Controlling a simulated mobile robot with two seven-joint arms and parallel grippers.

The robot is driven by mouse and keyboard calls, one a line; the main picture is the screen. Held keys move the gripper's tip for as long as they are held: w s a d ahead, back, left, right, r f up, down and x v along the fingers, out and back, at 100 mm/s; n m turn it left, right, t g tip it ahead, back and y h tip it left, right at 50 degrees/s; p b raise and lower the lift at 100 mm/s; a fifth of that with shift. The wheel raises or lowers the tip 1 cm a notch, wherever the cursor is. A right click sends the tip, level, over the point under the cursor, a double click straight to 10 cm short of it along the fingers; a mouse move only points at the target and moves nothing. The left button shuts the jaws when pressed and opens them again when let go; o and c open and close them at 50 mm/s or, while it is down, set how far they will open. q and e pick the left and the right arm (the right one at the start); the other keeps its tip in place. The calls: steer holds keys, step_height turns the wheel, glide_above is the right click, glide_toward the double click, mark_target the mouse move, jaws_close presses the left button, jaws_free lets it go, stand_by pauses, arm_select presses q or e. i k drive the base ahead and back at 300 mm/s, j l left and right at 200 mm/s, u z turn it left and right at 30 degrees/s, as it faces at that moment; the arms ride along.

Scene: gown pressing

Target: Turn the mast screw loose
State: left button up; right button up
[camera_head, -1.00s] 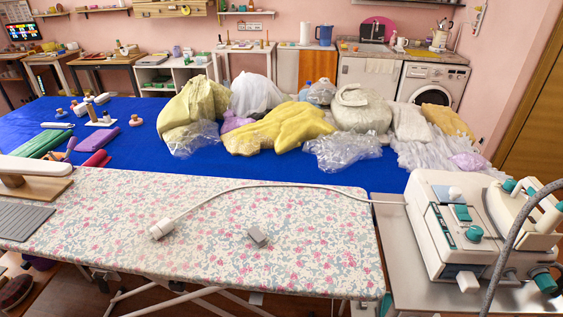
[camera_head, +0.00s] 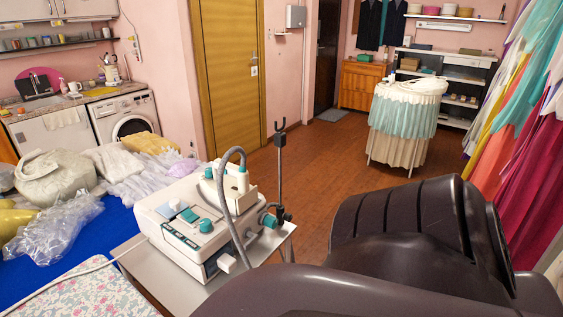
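A thin dark upright mast (camera_head: 280,165) with a small fork at its top stands at the right edge of the steam station's stand. A dark clamp-like piece (camera_head: 283,214) sits low on it. I cannot make out a separate screw on the mast at this size. A teal knob (camera_head: 270,221) shows close beside the mast's foot, on the steam station's side. Neither of my grippers is in view.
The white steam station (camera_head: 190,225) with its grey hose (camera_head: 222,175) stands on a metal stand (camera_head: 150,268). A blue table (camera_head: 60,255) with fabrics is left. Wooden floor (camera_head: 330,190) is open behind the mast. The lower right is blocked close to the camera.

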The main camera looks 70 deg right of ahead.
mark_target(287, 216)
steer(key=z, duration=0.4)
steer(key=k+l+z, duration=0.1)
steer(key=z, duration=0.7)
steer(key=k+l+z, duration=0.1)
steer(key=z, duration=0.3)
steer(key=l+z, duration=0.1)
steer(key=z, duration=0.3)
